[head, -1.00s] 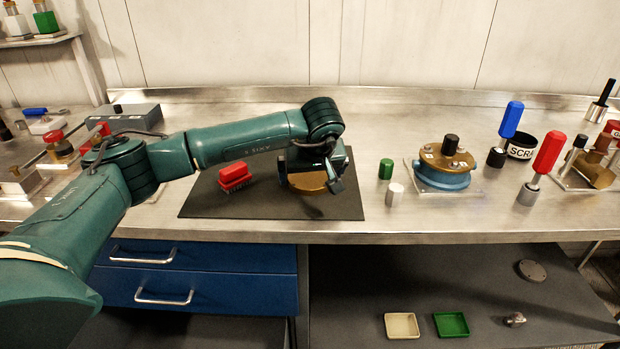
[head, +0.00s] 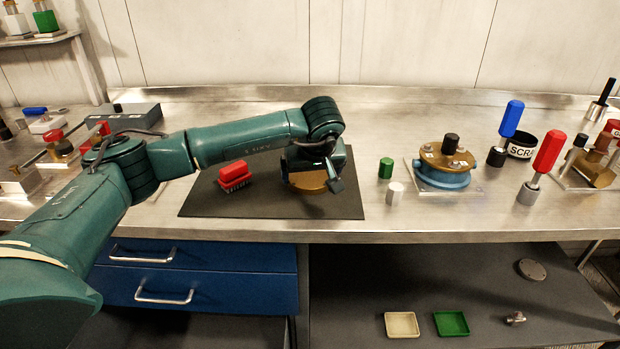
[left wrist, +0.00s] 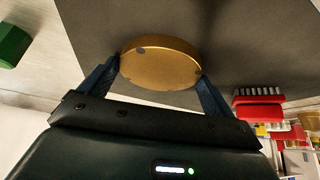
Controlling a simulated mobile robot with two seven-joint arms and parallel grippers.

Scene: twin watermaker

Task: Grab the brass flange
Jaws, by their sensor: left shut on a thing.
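A round brass flange (head: 309,181) is at the right part of the dark mat (head: 215,208), partly hidden by my left gripper in the head view. In the left wrist view the brass flange (left wrist: 160,62) sits between the two fingers, one on each side of its rim. My left gripper (left wrist: 160,78) is shut on it. In the head view my left gripper (head: 322,182) is over the mat. I cannot tell whether the flange touches the mat. Another brass disc (head: 446,157) sits on a blue round body at the right. My right gripper is not in view.
A red brush (head: 234,176) lies on the mat left of the gripper. A green cylinder (head: 386,168) and a white cylinder (head: 395,193) stand right of the mat. Red-handled (head: 547,153) and blue-handled (head: 511,119) tools stand farther right. Two small trays lie on the lower shelf.

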